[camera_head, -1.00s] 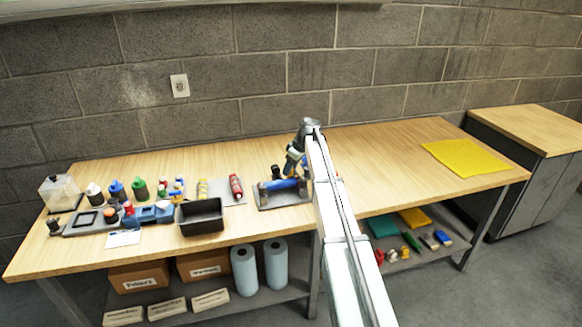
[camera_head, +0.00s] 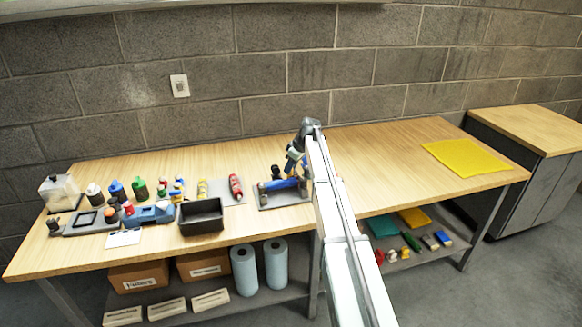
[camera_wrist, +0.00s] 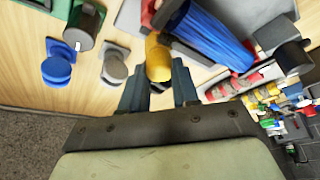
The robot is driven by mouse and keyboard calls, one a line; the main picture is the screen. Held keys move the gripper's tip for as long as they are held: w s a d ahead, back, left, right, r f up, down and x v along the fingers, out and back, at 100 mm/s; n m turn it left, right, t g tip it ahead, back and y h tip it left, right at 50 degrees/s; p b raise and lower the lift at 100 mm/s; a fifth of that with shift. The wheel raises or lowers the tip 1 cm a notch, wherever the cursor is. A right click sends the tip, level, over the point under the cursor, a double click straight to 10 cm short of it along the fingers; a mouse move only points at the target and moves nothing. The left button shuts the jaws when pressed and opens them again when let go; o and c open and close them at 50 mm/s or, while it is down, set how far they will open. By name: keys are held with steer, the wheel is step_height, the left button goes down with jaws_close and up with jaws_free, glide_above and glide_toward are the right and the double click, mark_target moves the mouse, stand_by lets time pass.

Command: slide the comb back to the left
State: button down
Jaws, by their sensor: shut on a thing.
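A blue ribbed roller (camera_head: 288,184) lies across a grey stand (camera_head: 272,205) near the middle of the bench. In the wrist view the roller (camera_wrist: 212,36) is just beyond my fingers, to the upper right. My gripper (camera_wrist: 160,84) is shut on a yellow rounded piece (camera_wrist: 158,58) beside the roller's end; this looks like the comb's handle. The comb's teeth are not clear to me. In the head view my gripper (camera_head: 296,160) is just behind the roller, partly hidden by my arm.
A black open bin (camera_head: 202,228), a red bottle (camera_head: 236,188) and several coloured bottles stand left of the stand. In the wrist view a blue knob (camera_wrist: 57,66) and a grey knob (camera_wrist: 115,68) are left of my fingers. The bench right of my arm is clear up to a yellow cloth (camera_head: 465,157).

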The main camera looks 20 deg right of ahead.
steer(key=a, duration=1.1)
steer(key=shift+a, duration=0.1)
steer(key=c, duration=1.1)
jaws_free()
steer(key=shift+a, duration=0.1)
steer(key=shift+o, duration=1.4)
steer(key=v, duration=1.4)
steer(key=shift+f, duration=0.1)
